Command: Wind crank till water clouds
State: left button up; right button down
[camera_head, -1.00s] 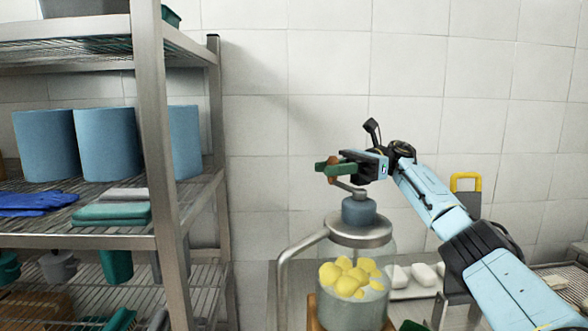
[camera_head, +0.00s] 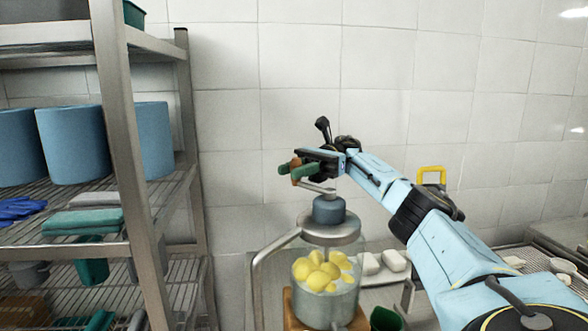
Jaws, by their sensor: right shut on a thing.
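A hand-cranked machine stands on the counter, with a clear vessel (camera_head: 325,303) holding several yellow lumps, which look like peeled potatoes, in whitish, hazy liquid. Its metal lid (camera_head: 331,232) carries a blue-grey hub (camera_head: 329,210), and a crank arm (camera_head: 315,188) rises from the hub. My right gripper (camera_head: 299,168), dark with green fingers, is shut on the crank's brown handle (camera_head: 296,163), which is mostly hidden between the fingers. The crank points up and to the left of the hub. My left gripper is not in view.
A metal wire shelf (camera_head: 120,150) with blue cylinders (camera_head: 76,143) and folded teal cloths (camera_head: 83,222) fills the left side. White blocks (camera_head: 394,261) lie on a tray right of the vessel. A yellow handle (camera_head: 431,172) stands behind my right arm. A tiled wall closes the back.

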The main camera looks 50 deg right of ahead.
jog(key=shift+r, duration=0.2)
jog(key=c, duration=1.3)
grip_release()
jog(key=shift+f, duration=0.1)
jog(key=shift+o, duration=0.2)
notch_tip(320, 180, up, 9)
jog(key=p, duration=0.2)
jog(key=shift+p, duration=0.4)
jog(key=shift+r+p, duration=0.4)
jog(key=shift+r, duration=0.15)
